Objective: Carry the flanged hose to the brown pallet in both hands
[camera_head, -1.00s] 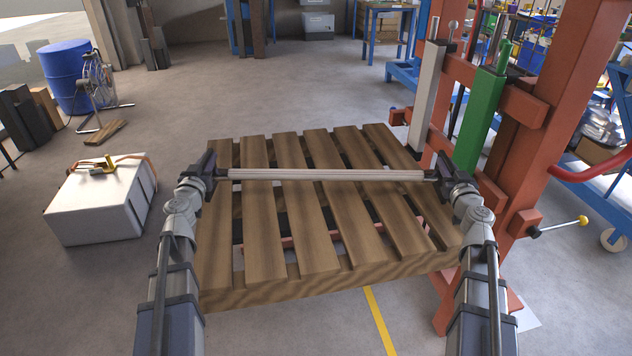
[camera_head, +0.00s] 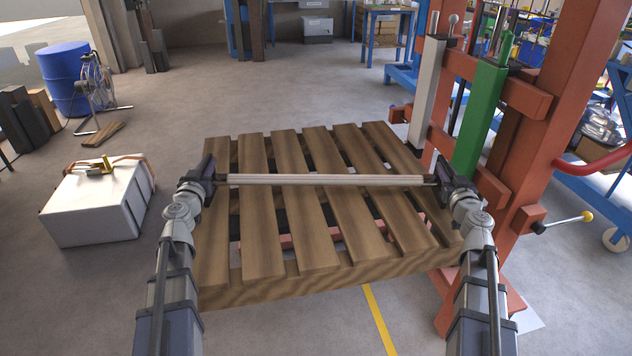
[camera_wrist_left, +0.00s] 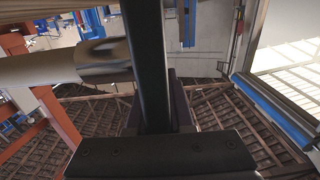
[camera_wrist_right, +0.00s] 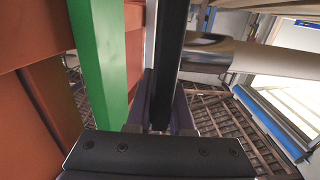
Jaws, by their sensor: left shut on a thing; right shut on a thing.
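The flanged hose (camera_head: 325,180) is a pale, straight tube with metal ends, held level between my two grippers. My left gripper (camera_head: 218,178) is shut on its left end, and my right gripper (camera_head: 434,181) is shut on its right end. In the left wrist view the hose (camera_wrist_left: 40,68) runs off to the left from its metal end. In the right wrist view the hose (camera_wrist_right: 275,60) runs off to the right. The brown pallet (camera_head: 265,262) lies below and behind the hose. The gap between hose and pallet is hard to judge.
A red frame (camera_head: 545,110) with a green post (camera_head: 482,115) stands close beside my right gripper. A white box (camera_head: 90,210) with an orange strap is on the floor at left. A blue drum (camera_head: 66,75) and a fan (camera_head: 98,85) stand farther back.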

